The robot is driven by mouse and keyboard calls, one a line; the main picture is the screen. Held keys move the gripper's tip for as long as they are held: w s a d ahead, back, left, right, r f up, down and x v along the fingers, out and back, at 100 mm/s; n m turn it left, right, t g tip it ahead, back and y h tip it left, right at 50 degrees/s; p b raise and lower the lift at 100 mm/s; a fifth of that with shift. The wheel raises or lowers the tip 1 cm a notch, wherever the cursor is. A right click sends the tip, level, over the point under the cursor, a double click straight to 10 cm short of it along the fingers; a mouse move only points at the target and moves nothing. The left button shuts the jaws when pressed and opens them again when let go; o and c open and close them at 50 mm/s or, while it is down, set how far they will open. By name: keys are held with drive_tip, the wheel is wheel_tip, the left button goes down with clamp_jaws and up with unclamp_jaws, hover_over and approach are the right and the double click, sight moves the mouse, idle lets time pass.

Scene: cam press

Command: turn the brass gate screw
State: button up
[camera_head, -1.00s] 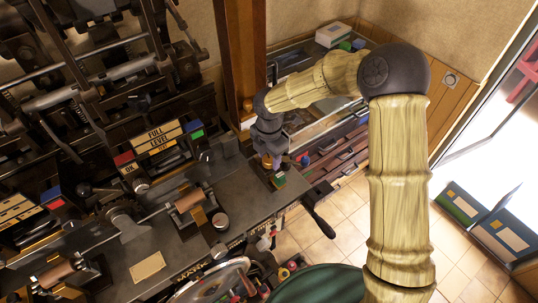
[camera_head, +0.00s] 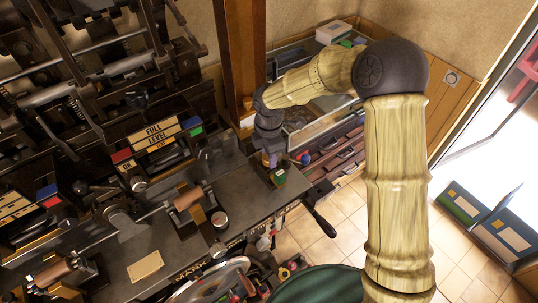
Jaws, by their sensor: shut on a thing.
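My gripper (camera_head: 270,157) points down at the right end of the dark metal press bed (camera_head: 238,197). It is shut on a small brass piece (camera_head: 268,161), which I take to be the gate screw; the fingers hide most of it. A small green and brass block (camera_head: 279,177) sits on the bed just below and to the right of the fingertips. The screw's angle is too small to tell.
Label plates (camera_head: 158,136) and dark press machinery stand to the left. A wooden post (camera_head: 240,60) rises behind my gripper. A black handle (camera_head: 322,222) sticks out at the bed's right end.

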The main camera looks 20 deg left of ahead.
drive_tip(key=m+b, duration=0.1)
drive_tip(key=m, duration=0.3)
drive_tip(key=shift+a+m+b, duration=0.1)
drive_tip(key=shift+m+b, duration=0.2)
drive_tip(key=shift+b, duration=0.05)
drive_tip(key=m+b, duration=0.1)
drive_tip(key=m, duration=0.3)
drive_tip(key=shift+w+m+b, duration=0.1)
drive_tip(key=shift+m+b, duration=0.2)
drive_tip(key=m+b, duration=0.1)
drive_tip(key=m, duration=0.3)
drive_tip(key=shift+r+m, duration=0.1)
drive_tip(key=shift+m, duration=0.2)
drive_tip(key=shift+m+b, duration=0.5)
drive_tip(key=shift+m, duration=1.7)
drive_tip(key=shift+r, duration=0.1)
drive_tip(key=o, duration=0.7)
